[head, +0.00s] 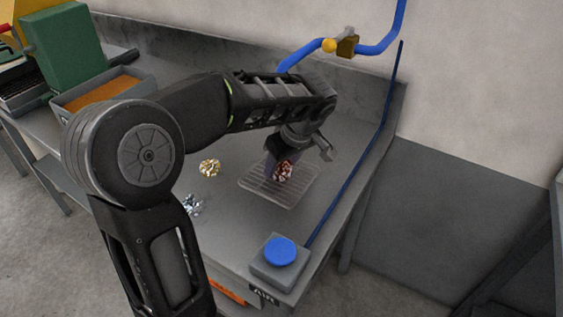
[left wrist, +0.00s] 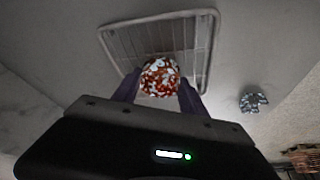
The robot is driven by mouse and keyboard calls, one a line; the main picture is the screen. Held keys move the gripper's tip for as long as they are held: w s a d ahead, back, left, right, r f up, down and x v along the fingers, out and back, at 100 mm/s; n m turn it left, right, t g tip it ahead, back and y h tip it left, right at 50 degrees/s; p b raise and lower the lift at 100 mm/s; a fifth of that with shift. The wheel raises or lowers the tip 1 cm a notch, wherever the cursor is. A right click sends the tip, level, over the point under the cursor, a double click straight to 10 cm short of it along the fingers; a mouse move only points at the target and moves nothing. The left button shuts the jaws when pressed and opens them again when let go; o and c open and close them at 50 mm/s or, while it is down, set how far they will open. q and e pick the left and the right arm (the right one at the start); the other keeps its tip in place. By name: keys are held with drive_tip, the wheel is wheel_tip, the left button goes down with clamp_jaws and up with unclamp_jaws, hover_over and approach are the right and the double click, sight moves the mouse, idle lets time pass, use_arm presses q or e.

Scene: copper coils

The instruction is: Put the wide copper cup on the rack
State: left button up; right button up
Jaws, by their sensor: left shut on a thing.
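The wide copper cup (head: 284,172) shows as a mottled copper-and-white rounded lump between the fingers of my left gripper (head: 281,160). In the left wrist view the copper piece (left wrist: 160,77) sits between the two dark purple fingers of the gripper (left wrist: 158,94), which is shut on it. The rack (head: 296,195), a flat wire grid, lies on the grey bench under the piece; it also shows in the left wrist view (left wrist: 211,45). The piece overlaps the rack in both views; whether it touches the wires I cannot tell. My right gripper is not in view.
A gold crumpled piece (head: 209,167) and a silver one (head: 193,206) lie left of the rack. A grey box with a blue button (head: 280,251) stands at the front corner. A tray with orange contents (head: 108,88) and a green box (head: 62,47) stand back left.

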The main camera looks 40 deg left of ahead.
use_arm(q)
drive_tip(key=shift+f, duration=0.1)
drive_tip(key=o, duration=0.9)
drive_tip(key=shift+f, duration=0.1)
drive_tip(key=o, duration=0.5)
drive_tip(key=shift+c, duration=0.2)
drive_tip(key=shift+r, duration=0.35)
drive_tip(key=p+v, duration=0.2)
drive_tip(key=v, duration=0.9)
drive_tip(key=shift+r+p, duration=0.3)
drive_tip(key=shift+r, duration=0.05)
drive_tip(key=shift+s+d, duration=0.1)
drive_tip(key=shift+d, duration=0.05)
